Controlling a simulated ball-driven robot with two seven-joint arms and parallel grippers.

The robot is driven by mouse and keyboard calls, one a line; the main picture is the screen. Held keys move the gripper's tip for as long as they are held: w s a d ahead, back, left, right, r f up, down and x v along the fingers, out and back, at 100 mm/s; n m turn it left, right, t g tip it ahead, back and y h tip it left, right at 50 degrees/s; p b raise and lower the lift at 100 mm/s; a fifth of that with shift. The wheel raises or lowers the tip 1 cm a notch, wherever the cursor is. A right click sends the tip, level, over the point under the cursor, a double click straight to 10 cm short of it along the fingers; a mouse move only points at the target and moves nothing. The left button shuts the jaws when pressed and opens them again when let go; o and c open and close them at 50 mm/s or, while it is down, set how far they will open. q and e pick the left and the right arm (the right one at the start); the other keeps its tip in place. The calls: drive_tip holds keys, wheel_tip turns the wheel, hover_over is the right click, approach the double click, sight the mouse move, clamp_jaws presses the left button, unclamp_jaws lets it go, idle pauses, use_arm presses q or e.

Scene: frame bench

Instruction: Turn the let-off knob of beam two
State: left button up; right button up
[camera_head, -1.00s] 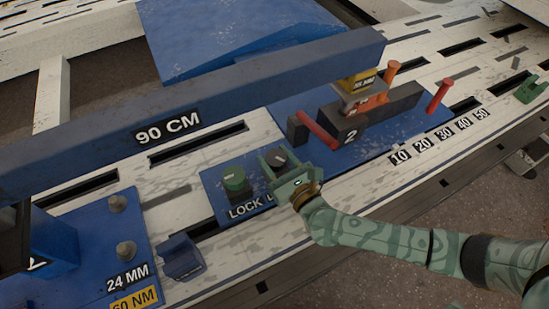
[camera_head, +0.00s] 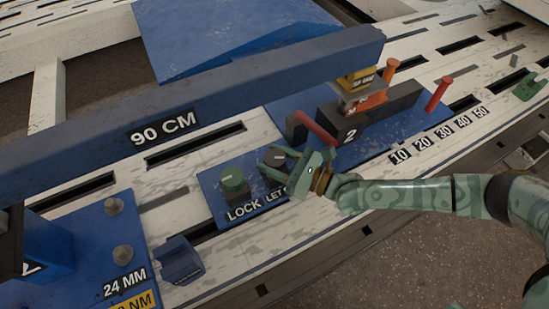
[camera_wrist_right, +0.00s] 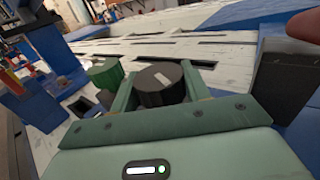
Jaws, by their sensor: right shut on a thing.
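The let-off knob (camera_head: 273,157) is a dark round knob with a pale mark on top, on a small blue panel (camera_head: 213,188) labelled LOCK and LET, the rest of that label being covered by my gripper. My right gripper (camera_head: 277,162) is shut on it, and the wrist view shows the dark knob (camera_wrist_right: 161,84) between the two green fingers. The green lock knob (camera_head: 233,180) stands just left of it and also shows in the wrist view (camera_wrist_right: 105,72). Beam two's block (camera_head: 350,136), marked 2, is to the upper right. My left gripper is not in view.
A long blue beam (camera_head: 90,140) marked 90 CM crosses behind the panel. A red lever (camera_head: 318,128) rises close beside my right gripper. A blue clamp-like part (camera_head: 180,260) and a blue plate with bolts (camera_head: 85,235) lie to the left.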

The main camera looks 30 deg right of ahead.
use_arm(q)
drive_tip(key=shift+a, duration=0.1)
use_arm(e)
drive_tip(key=o, duration=1)
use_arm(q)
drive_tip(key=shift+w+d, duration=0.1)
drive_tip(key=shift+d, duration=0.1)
use_arm(e)
drive_tip(key=shift+s+d, duration=0.1)
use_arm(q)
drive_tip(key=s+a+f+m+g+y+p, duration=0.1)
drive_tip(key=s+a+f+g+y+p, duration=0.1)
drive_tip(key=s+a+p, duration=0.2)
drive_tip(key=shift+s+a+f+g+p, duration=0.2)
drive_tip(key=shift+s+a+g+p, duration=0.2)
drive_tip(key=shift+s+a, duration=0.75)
use_arm(e)
drive_tip(key=v, duration=1.6)
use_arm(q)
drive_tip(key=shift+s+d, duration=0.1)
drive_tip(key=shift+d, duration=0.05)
